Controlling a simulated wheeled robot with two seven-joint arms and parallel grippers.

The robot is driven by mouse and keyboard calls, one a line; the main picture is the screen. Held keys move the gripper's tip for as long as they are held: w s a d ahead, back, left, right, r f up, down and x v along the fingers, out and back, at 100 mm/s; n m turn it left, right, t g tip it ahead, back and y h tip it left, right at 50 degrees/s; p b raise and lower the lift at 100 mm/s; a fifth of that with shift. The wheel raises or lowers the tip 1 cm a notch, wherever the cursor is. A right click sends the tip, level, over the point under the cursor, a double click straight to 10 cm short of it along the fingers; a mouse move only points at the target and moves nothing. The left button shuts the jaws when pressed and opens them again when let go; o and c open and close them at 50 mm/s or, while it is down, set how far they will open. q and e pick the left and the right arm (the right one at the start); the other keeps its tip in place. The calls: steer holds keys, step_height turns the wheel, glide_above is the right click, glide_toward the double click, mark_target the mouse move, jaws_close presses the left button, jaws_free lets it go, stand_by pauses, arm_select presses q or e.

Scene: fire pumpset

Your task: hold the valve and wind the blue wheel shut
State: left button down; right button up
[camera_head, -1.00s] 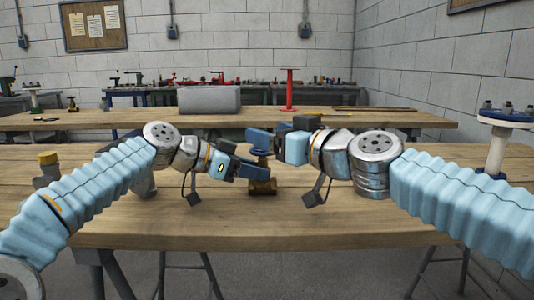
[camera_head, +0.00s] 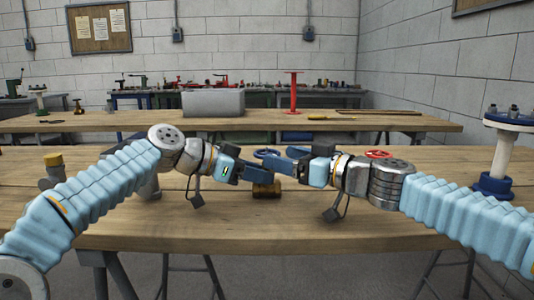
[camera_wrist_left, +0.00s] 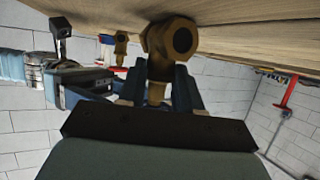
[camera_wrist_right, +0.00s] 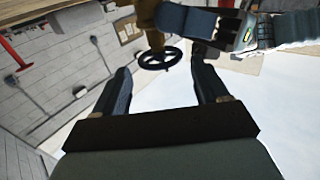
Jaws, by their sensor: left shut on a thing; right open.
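The brass valve (camera_head: 266,189) is upright on the near bench, with the blue wheel (camera_head: 266,153) on top. My left gripper (camera_head: 256,173) is shut on the valve from the left, just below the wheel. My right gripper (camera_head: 284,160) is open to the right of the wheel. In the right wrist view the dark blue wheel (camera_wrist_right: 160,59) shows between the spread fingertips (camera_wrist_right: 163,70), and I cannot tell whether they touch it.
A yellow-capped grey fitting (camera_head: 53,168) is at the bench's left, partly behind my left arm. A red wheel (camera_head: 379,154) shows behind my right wrist. A white post with a blue base (camera_head: 495,184) stands at the right. The bench's front strip (camera_head: 270,235) is clear.

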mark_target(267, 152)
steer(key=shift+x, duration=2.75)
steer(key=c, duration=0.8)
steer(key=shift+m+t+h, duration=0.4)
steer(key=shift+a+m+t+h, duration=0.1)
steer(key=shift+m+t+h, duration=0.7)
steer(key=shift+h, duration=0.2)
steer(key=shift+s+a+m+t+h, duration=0.1)
steer(key=shift+a+m+t+h, duration=0.1)
steer(key=shift+m+t+h, duration=0.8)
steer(key=shift+d+m+t+h, duration=0.2)
steer(key=shift+m+t+h, duration=0.2)
steer(key=shift+m+h, duration=0.55)
steer(key=shift+d+h, duration=0.1)
steer(key=shift+h, duration=0.45)
